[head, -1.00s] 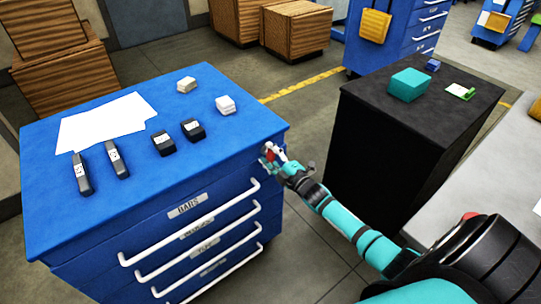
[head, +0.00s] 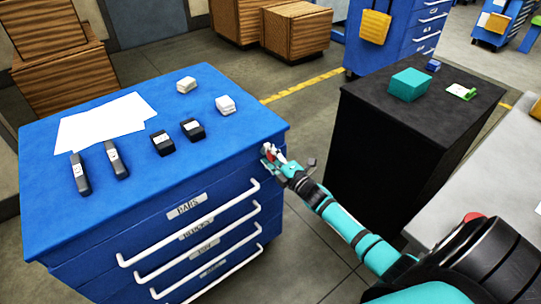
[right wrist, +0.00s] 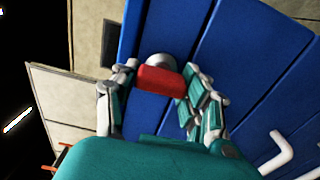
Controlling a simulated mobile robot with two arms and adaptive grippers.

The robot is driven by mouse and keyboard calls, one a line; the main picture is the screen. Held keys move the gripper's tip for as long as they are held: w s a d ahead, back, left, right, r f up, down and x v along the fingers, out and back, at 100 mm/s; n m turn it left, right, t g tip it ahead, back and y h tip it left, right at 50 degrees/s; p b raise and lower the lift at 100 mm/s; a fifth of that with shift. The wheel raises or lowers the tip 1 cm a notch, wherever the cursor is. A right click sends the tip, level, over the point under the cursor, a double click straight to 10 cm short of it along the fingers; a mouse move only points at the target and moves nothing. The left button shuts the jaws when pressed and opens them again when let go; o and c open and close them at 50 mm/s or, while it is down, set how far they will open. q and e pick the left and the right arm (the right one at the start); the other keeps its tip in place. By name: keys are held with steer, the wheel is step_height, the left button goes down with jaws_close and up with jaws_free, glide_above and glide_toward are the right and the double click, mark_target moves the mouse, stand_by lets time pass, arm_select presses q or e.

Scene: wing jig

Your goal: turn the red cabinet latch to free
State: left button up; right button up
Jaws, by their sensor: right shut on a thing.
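The red latch (right wrist: 160,78) sits on a round silver base on the blue cabinet's face, as the right wrist view shows. In that view it lies crosswise, slightly tilted, between the two fingers of my right gripper (right wrist: 157,92). The gripper is shut on it. In the head view my right gripper (head: 273,159) is at the cabinet's upper right corner, just below the top edge. Only a little red shows there, with fingers covering most of the latch. My left gripper is not in view.
The blue cabinet (head: 225,150) has white bar handles on its labelled drawers. Paper sheets, dark blocks and pale blocks lie on its top. A black cabinet (head: 375,150) with a teal box (head: 409,84) stands to the right. Floor shows between the two cabinets.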

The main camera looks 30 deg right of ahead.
steer(key=o, duration=1.2)
steer(key=shift+c, duration=0.2)
steer(key=shift+s, duration=0.1)
steer(key=s, duration=1.1)
steer(key=shift+s+d, duration=0.4)
steer(key=shift+d, duration=0.05)
steer(key=s+a+f+m+g+h, duration=0.1)
steer(key=s+f+m+g, duration=0.25)
steer(key=f, duration=0.65)
steer(key=s+a+f+m+g, duration=0.1)
steer(key=s+f+m+g, duration=0.15)
steer(key=s+f, duration=0.45)
steer(key=s+a+f+m+g+h, duration=0.1)
steer(key=s+f+m+g, duration=0.15)
steer(key=f, duration=0.95)
steer(key=s+a+f+m+g, duration=0.2)
steer(key=s+a+f, duration=0.2)
steer(key=s, duration=0.5)
steer(key=s+a+f+m+g, duration=0.3)
steer(key=s+f, duration=0.3)
steer(key=s, duration=0.4)
steer(key=s+a+f+m+g, duration=0.3)
steer(key=s+f, duration=0.3)
steer(key=s, duration=0.3)
steer(key=shift+s+a+y, duration=0.3)
steer(key=shift+a+y, duration=0.1)
steer(key=shift+a, duration=0.4)
